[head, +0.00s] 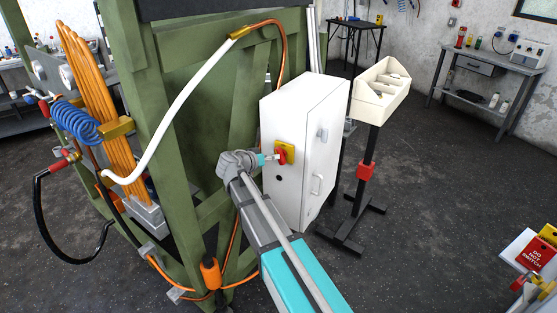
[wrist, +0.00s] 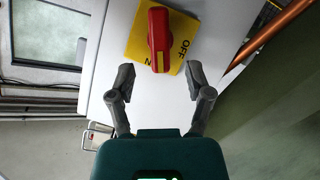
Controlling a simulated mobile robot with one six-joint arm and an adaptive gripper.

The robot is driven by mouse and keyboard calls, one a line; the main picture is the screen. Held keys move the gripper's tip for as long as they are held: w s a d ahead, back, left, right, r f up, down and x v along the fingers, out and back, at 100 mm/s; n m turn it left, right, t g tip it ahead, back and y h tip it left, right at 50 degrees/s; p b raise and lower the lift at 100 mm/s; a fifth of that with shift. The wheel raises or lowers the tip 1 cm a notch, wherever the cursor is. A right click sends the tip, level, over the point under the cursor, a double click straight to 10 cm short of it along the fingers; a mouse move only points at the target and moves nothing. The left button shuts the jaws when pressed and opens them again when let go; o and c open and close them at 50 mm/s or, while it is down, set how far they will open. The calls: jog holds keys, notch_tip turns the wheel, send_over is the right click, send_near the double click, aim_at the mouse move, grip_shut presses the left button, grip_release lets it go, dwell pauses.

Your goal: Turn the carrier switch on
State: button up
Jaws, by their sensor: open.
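The carrier switch is a red rotary handle (head: 281,156) on a yellow plate (head: 290,148), on the front of a white cabinet (head: 312,130). In the wrist view the handle (wrist: 159,38) stands upright in the picture. The plate (wrist: 180,27) reads OFF to its right, and partly covered lettering shows by its lower end. My gripper (head: 262,160) is at the switch in the head view. In the wrist view my gripper (wrist: 160,82) is open, its fingertips to either side of the handle's lower end. No contact shows; the depth gap is hard to judge.
A green steel frame (head: 165,120) with orange hoses stands left of the cabinet. A cream bin on a black stand (head: 379,92) is close on the right. A DO NOT SWITCH sign (head: 537,253) is at lower right.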

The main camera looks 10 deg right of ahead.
aim_at(279, 163)
jog(key=shift+b+x, duration=0.7)
jog(key=shift+x, duration=1.9)
grip_shut()
jog(key=shift+s+d+r+m+t+y+p, duration=0.1)
jog(key=shift+m+t+y+p, duration=0.35)
jog(key=shift+m, duration=0.35)
jog(key=shift+m+t+y, duration=0.25)
jog(key=shift+m+y, duration=0.3)
jog(key=shift+m, duration=0.35)
